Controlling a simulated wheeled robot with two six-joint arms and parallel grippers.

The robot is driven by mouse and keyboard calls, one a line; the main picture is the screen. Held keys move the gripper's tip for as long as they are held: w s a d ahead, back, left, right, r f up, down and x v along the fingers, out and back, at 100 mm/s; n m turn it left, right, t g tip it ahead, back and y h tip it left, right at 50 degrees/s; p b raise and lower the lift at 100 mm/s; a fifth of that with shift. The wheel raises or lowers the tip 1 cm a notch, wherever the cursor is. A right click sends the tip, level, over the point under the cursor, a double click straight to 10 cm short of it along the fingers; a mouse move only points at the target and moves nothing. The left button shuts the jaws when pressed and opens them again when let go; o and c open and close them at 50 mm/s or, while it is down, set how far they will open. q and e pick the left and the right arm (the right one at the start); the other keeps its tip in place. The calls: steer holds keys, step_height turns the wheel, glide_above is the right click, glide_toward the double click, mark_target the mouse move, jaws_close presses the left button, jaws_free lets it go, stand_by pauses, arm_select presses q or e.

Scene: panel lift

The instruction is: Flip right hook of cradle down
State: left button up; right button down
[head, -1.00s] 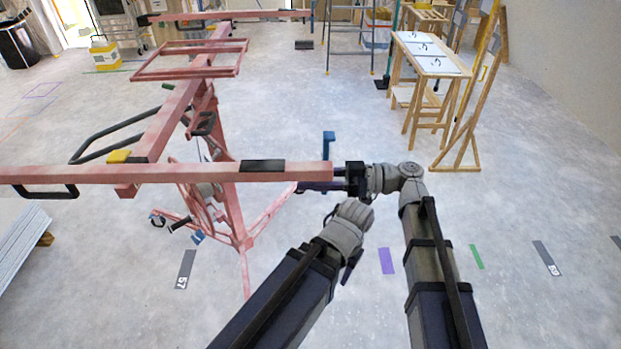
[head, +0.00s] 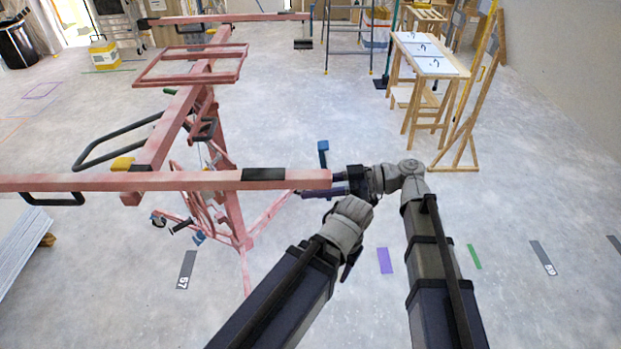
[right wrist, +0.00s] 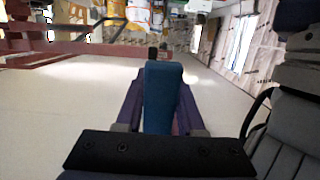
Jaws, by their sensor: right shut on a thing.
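The red cradle (head: 205,181) spans the left half of the head view with its front bar running across. At the bar's right end a blue hook (head: 323,148) sticks up beyond the bar, and its lower part is hidden. My right gripper (head: 325,191) is at that bar end, coming from the right. In the right wrist view the blue hook (right wrist: 163,97) lies between the two purple fingers of the gripper (right wrist: 163,88), which is shut on it. My left gripper (head: 351,240) is low in front of the right one; its fingers are mostly hidden.
The lift's red mast and legs (head: 235,215) stand below the cradle. A wooden trestle table (head: 432,66) and leaning wooden frames (head: 475,100) are at the back right. A stack of panels (head: 20,245) lies at the left edge.

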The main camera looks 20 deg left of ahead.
steer(key=shift+w+d+f+t+h+p, duration=0.2)
steer(key=shift+d+h+p, duration=0.25)
steer(key=shift+h+p, duration=0.65)
steer(key=shift+w+d+r+t+h+p, duration=0.1)
steer(key=shift+d+t+h+p, duration=0.3)
steer(key=shift+p, duration=1.15)
steer(key=shift+w+d+f+t+h+p, duration=0.1)
steer(key=shift+d+h+p, duration=0.4)
steer(key=shift+h+p, duration=0.7)
steer(key=c, duration=0.5)
jaws_free()
steer(key=shift+d+r, duration=0.1)
